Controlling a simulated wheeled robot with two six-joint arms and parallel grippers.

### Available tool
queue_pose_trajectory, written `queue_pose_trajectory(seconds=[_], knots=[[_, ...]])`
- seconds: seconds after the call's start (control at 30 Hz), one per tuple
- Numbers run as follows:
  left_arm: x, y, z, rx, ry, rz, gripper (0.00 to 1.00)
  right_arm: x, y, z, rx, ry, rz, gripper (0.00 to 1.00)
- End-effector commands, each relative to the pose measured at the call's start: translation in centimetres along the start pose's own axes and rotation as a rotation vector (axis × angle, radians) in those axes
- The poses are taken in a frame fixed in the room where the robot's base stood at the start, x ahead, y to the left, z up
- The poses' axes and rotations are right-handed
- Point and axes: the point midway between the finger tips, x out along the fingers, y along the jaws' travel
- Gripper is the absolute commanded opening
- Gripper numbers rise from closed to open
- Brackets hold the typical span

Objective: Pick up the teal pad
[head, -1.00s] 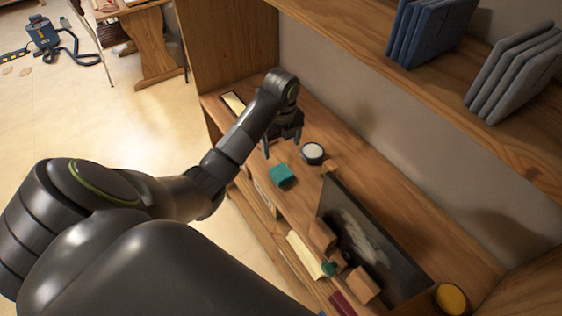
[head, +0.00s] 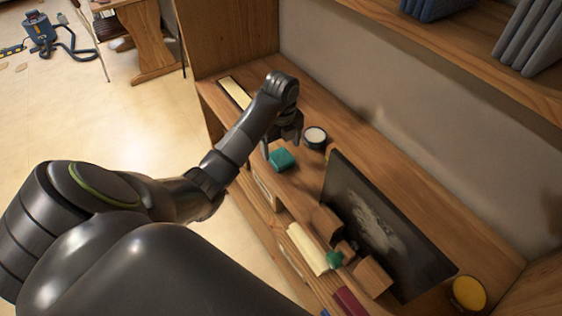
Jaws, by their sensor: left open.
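The teal pad (head: 282,159) lies on the wooden shelf surface, near its front edge. My left gripper (head: 282,148) reaches in from the left and points down just above and behind the pad. Its fingers are apart, and no object shows between them. Whether a finger touches the pad I cannot tell. My right gripper is not in view.
A round black container with a white top (head: 315,136) stands close to the right of my gripper. A dark panel (head: 385,225) leans behind wooden blocks (head: 372,277). A cream piano key (head: 308,249) lies at the front. A yellow-topped jar (head: 468,293) stands lower right.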

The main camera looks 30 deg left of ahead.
Motion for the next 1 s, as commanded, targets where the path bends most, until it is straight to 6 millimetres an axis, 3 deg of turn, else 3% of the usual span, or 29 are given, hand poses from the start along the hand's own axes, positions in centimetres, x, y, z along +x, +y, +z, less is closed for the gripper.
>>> queue_pose_trajectory(seconds=[0.13, 0.23, 0.53, 0.9, 1.0], knots=[[2.6, 0.0, 0.2, 0.0, 0.002, 0.003, 0.8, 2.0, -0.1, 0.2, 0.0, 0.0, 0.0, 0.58], [3.5, 0.0, 0.2, -0.002, 0.004, 0.004, 0.8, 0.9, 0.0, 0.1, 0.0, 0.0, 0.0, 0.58], [4.3, -0.1, 0.3, 0.001, 0.0, 0.0, 0.79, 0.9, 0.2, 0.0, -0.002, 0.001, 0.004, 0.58], [4.3, -0.1, 0.3, 0.0, 0.0, 0.0, 0.32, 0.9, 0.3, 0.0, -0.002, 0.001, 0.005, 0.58], [4.3, -0.1, 0.3, 0.0, 0.0, 0.0, 0.32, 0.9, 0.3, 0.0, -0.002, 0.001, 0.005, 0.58]])
